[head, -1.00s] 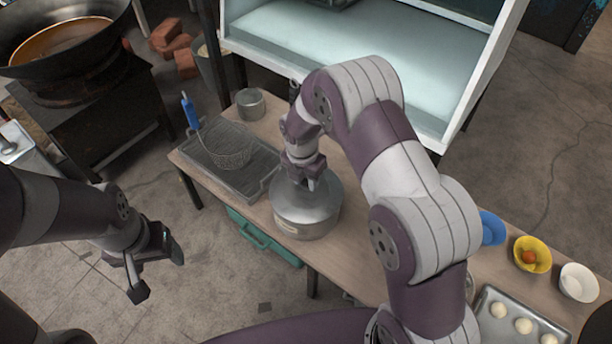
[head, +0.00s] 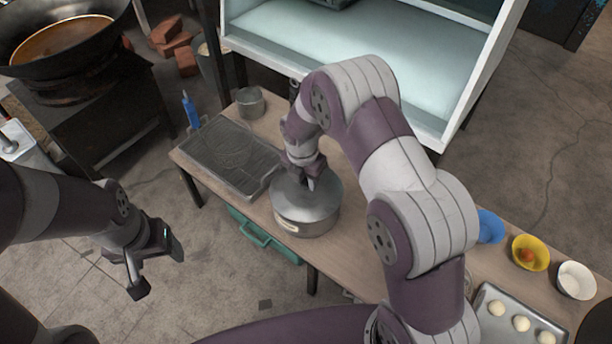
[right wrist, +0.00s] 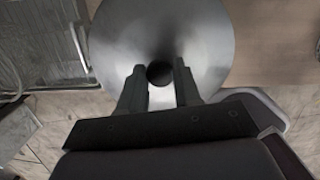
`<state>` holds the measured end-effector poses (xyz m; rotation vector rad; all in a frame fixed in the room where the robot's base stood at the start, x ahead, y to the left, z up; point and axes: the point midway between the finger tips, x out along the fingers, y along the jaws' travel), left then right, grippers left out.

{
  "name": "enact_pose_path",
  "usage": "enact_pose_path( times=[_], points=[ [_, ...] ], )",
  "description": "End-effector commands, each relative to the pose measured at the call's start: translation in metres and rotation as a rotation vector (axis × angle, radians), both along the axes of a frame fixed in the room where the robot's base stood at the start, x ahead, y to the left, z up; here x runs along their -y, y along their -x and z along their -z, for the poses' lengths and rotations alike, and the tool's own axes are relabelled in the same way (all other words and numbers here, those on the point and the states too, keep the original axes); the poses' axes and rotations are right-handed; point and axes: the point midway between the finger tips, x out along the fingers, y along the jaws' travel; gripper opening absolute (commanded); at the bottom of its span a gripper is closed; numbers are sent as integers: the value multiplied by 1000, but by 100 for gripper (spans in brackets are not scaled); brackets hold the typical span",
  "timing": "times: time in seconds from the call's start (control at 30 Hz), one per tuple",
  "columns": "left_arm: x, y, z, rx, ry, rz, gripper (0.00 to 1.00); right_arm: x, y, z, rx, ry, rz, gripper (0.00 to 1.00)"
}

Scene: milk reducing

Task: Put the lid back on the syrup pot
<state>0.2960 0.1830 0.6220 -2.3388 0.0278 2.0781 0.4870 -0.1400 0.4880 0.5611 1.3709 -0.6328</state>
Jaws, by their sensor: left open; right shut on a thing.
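The syrup pot (head: 305,225) is a round silver metal pot with a small label, standing on the wooden table. Its shiny lid (head: 327,192) covers the top and looks level on the rim; I cannot tell whether a small gap is left. My right gripper (head: 309,184) is above the lid, shut on its knob. In the right wrist view the two fingers stand either side of the dark round knob (right wrist: 160,73), with the lid (right wrist: 205,35) filling the upper middle. My left gripper (head: 158,266) is open and empty, off the table at the left.
Blue, yellow (head: 530,253) and white bowls and a dough tray (head: 497,325) are at the right. A glass-topped cabinet stands behind.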

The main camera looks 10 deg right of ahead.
Motion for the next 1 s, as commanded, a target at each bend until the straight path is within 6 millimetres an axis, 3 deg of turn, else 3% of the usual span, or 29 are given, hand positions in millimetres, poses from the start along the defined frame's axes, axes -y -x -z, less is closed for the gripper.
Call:
enact_pose_path(
  times=[1.0],
  points=[
    [0, 0, -10, 0, 0, 0, 70, 0, 0, 0, 1, 1, 0, 0]
  ],
)
